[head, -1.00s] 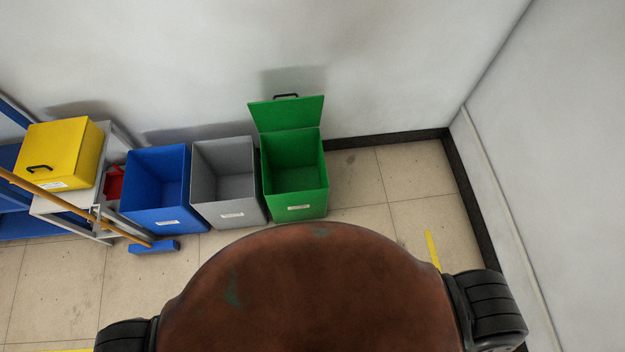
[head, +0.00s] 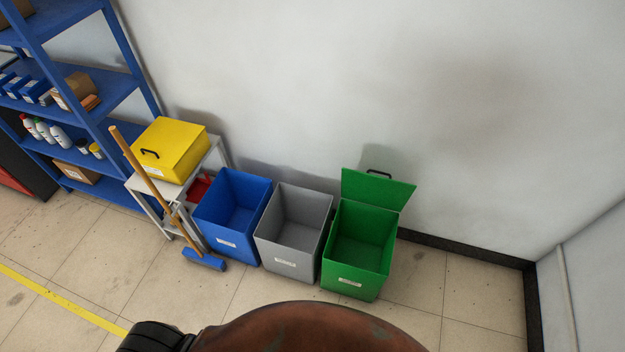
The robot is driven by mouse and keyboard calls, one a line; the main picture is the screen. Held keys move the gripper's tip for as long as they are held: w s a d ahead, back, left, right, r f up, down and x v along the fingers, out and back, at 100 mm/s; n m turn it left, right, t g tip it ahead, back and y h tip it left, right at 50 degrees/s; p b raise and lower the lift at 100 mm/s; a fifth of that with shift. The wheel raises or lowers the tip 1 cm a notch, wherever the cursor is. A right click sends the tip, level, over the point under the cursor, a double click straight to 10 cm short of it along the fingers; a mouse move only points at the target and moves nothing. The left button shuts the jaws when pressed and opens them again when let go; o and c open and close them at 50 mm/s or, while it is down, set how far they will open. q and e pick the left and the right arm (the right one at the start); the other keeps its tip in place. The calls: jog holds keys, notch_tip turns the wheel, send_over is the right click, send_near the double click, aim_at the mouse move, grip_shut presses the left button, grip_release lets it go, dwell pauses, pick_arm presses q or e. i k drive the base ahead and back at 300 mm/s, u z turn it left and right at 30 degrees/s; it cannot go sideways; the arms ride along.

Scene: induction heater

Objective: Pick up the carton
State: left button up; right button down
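Brown cardboard cartons show on the blue shelf at the left in the head view. One carton (head: 76,173) with a pale label sits on the bottom level. Another carton (head: 74,90) stands on a middle level, beside small blue boxes. Part of a third carton (head: 16,9) shows at the top left corner, cut by the picture edge. I cannot tell which one is the task's carton. Neither of my grippers is in view.
The blue shelf (head: 88,90) also holds bottles (head: 58,136). A yellow box (head: 170,148) sits on a small stand, with a broom (head: 150,180) leaning in front. Blue (head: 226,240), grey (head: 288,262) and green (head: 350,284) bins line the wall. Floor is clear at the left front.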

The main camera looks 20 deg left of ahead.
aim_at(81, 83)
jog(key=u, duration=2.5)
jog(key=k, duration=0.5)
jog(key=u, duration=0.85)
jog(key=i, duration=2.75)
jog(key=z, duration=0.25)
jog(key=i, duration=1.9)
jog(key=z, duration=1.05)
jog(key=i, duration=1.2)
jog(key=z, duration=1)
